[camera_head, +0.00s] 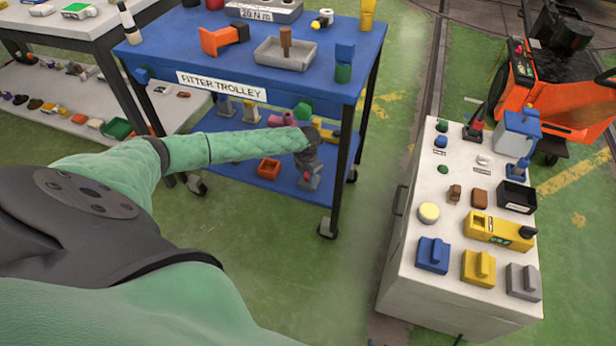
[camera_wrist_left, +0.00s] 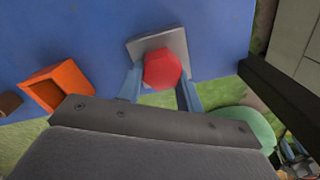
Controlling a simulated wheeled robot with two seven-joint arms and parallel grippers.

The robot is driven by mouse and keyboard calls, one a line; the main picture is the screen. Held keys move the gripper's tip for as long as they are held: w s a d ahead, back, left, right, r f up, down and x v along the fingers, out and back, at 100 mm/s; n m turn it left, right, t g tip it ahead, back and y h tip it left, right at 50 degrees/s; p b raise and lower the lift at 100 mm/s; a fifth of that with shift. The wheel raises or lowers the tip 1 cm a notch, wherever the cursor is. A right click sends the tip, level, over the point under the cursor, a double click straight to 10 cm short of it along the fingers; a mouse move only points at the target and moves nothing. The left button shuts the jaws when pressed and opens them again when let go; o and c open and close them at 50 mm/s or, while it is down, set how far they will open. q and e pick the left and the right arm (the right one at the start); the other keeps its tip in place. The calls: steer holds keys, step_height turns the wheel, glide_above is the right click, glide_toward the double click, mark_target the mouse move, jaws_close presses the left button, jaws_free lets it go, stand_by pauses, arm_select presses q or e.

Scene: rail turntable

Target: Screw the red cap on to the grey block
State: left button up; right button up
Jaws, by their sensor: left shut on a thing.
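The red cap (camera_wrist_left: 162,69) is six-sided and sits between the two blue-grey fingers of my left gripper (camera_wrist_left: 159,82) in the left wrist view. My left gripper is shut on it. The grey block (camera_wrist_left: 139,47) is square and shows right behind the cap, on the blue lower shelf. I cannot tell whether the cap touches the block or how far it is threaded. In the head view my left gripper (camera_head: 306,163) reaches down over the trolley's lower shelf, with a bit of the red cap (camera_head: 306,177) showing small. My right gripper is not in view.
The blue trolley's top (camera_head: 180,52) and dark legs frame the shelf space. An orange-red bin (camera_wrist_left: 58,85) stands on the shelf left of the block; it also shows in the head view (camera_head: 269,168). A green piece (camera_head: 302,111) and pink cylinders (camera_head: 283,119) are behind.

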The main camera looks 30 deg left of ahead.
arm_select(q)
steer(key=shift+r, duration=0.1)
steer(key=o, duration=1.1)
steer(key=shift+o, duration=0.4)
steer(key=shift+r+p, duration=1.6)
steer(key=shift+r, duration=0.35)
